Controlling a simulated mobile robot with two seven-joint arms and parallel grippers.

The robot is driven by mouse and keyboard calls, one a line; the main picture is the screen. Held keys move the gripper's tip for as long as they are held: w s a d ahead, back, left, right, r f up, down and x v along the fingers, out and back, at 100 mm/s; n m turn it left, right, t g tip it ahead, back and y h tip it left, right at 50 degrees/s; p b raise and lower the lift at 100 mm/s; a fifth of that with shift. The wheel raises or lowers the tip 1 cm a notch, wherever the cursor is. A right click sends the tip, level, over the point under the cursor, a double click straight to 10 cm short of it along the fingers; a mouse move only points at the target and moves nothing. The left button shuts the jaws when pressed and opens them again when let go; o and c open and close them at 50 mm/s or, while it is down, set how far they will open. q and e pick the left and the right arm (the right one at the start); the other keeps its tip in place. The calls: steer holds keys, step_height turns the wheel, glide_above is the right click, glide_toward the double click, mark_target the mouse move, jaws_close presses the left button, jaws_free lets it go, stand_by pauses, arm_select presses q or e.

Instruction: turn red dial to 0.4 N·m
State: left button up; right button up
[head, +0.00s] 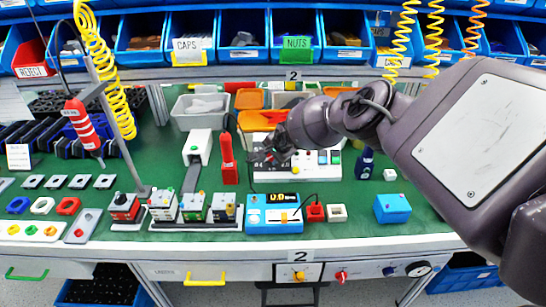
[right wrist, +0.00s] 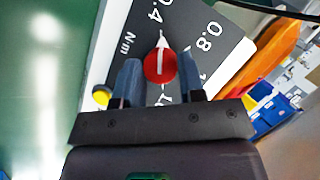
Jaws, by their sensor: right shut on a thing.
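The red dial (right wrist: 160,66) sits on a black scale plate (right wrist: 185,30) marked 0.4, 0.8 and N·m in the right wrist view. Its white pointer line aims up the picture, close to the 0.4 label and left of 0.8. My right gripper (right wrist: 160,78) has one finger on each side of the dial and is shut on it. My left gripper is not in view.
A red handheld tool (head: 228,160) stands just left of the box. Orange bins (head: 250,98) lie behind it. A blue device with a display (head: 274,222) stands in front. A dark blue bottle (head: 365,163) is to the right. Green mat is bare around (head: 440,225) the right front.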

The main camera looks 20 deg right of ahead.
steer(key=shift+n, duration=0.4)
steer(key=o, duration=0.8)
steer(key=shift+c, duration=0.2)
steer(key=shift+o, duration=0.7)
steer(key=shift+s+r, duration=0.15)
steer(key=shift+r, duration=0.4)
steer(key=p+v, duration=0.5)
steer(key=v, duration=0.4)
steer(key=shift+s+r, duration=0.25)
